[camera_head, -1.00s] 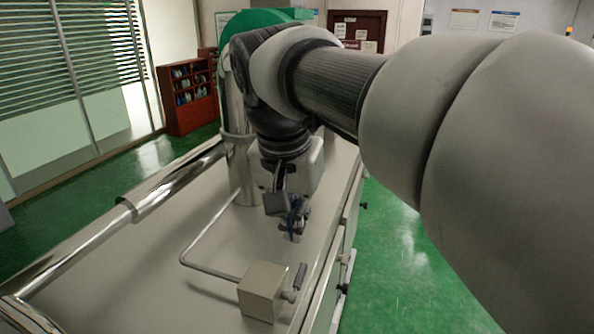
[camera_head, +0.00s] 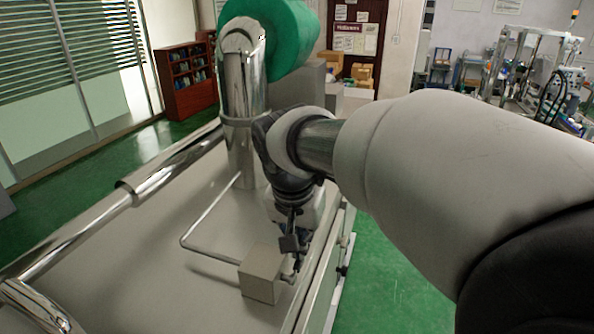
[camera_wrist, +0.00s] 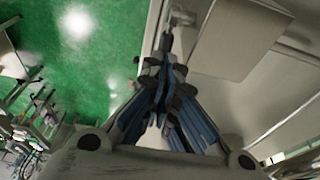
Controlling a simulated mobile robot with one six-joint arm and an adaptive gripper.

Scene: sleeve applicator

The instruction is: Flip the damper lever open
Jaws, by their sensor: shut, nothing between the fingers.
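The grey damper box (camera_head: 262,272) sits on the machine top near its right edge, with a thin bent metal rod leading to it. In the wrist view the box (camera_wrist: 240,40) is at the upper right. The damper lever's pale pivot (camera_wrist: 181,17) sticks out from the box's side, with its handle (camera_wrist: 166,40) just ahead of my fingertips. My gripper (camera_wrist: 163,78) is shut and empty. In the head view my gripper (camera_head: 292,262) is low beside the box's right face and hides most of the lever. I cannot tell whether the fingers touch the handle.
A large chrome pipe (camera_head: 243,110) and a green roll (camera_head: 275,35) stand behind the arm. A chrome rail (camera_head: 165,180) runs along the left side. The machine top (camera_head: 130,265) is clear at the left. Green floor (camera_head: 385,270) lies to the right.

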